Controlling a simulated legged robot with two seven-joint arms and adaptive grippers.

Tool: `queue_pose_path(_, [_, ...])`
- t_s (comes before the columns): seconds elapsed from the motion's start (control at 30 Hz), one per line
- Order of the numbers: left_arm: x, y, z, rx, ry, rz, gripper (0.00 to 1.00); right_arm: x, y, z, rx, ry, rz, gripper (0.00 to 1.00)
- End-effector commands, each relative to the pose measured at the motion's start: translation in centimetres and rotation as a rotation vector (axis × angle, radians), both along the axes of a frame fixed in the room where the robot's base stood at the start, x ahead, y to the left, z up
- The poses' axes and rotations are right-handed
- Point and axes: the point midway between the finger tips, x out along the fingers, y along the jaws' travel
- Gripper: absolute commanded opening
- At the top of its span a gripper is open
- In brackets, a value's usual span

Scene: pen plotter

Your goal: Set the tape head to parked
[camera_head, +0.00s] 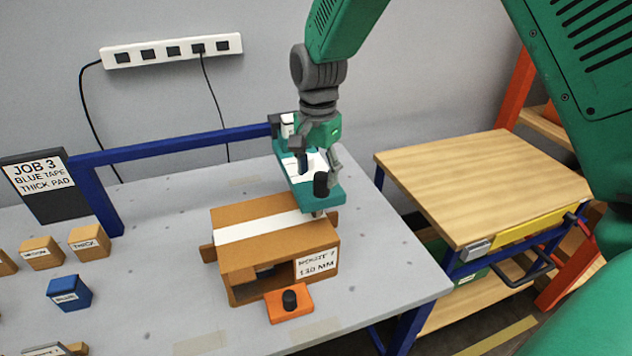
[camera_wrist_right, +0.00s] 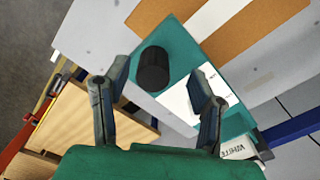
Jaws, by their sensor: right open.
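The tape head is a long teal plate (camera_head: 328,197) with a white panel and an upright black knob (camera_head: 320,185). It sits at the right end of the blue bar, its near end by the right side of the brown box (camera_head: 232,258). The right wrist view shows the teal plate (camera_wrist_right: 182,52), the black knob (camera_wrist_right: 153,69) and a part labelled WHITE (camera_wrist_right: 238,148). My right gripper (camera_head: 319,170) is open and points down over the plate. In the wrist view the knob appears between its fingers (camera_wrist_right: 161,76), apart from both. My left gripper is out of view.
A white strip (camera_head: 262,227) crosses the box top. An orange block with a black knob (camera_head: 290,301) is at the box front. A blue bar (camera_head: 170,145), job sign (camera_head: 40,187) and small labelled blocks (camera_head: 89,241) are left. A wooden-topped cart (camera_head: 480,180) stands right.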

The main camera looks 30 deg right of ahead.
Motion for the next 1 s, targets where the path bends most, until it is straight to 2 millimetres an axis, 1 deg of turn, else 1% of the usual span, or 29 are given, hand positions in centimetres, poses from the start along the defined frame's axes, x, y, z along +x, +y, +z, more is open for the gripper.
queue_pose_path(0.03, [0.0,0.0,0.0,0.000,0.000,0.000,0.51,-0.1,0.0,-0.8,0.002,0.002,-0.001,0.51])
queue_pose_path(0.1, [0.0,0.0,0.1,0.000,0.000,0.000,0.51,-0.2,-0.1,-1.7,0.003,0.001,-0.001,0.51])
queue_pose_path(0.2, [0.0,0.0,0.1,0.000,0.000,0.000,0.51,-0.2,-0.2,-2.5,0.003,0.000,-0.001,0.51])
queue_pose_path(0.33, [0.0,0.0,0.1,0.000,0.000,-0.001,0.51,-0.1,0.0,-2.9,0.001,-0.001,-0.001,0.51])
queue_pose_path(0.57, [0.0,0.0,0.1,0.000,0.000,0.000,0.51,-0.1,0.1,-2.9,-0.001,-0.001,0.000,0.51])
queue_pose_path(0.67, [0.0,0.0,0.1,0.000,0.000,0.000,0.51,-0.1,0.2,-2.9,-0.002,-0.002,0.000,0.19])
queue_pose_path(0.7, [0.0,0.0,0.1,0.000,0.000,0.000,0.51,-0.1,0.2,-2.9,-0.002,-0.002,0.000,0.05])
queue_pose_path(0.73, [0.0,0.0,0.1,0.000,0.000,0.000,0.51,-0.1,0.1,-2.9,0.000,-0.002,0.000,0.00])
queue_pose_path(0.9, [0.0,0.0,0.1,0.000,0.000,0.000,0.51,0.0,0.0,-2.9,0.001,-0.003,0.000,0.00])
queue_pose_path(1.0, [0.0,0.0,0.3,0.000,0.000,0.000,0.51,0.3,0.1,-2.8,0.001,-0.004,0.000,0.00])
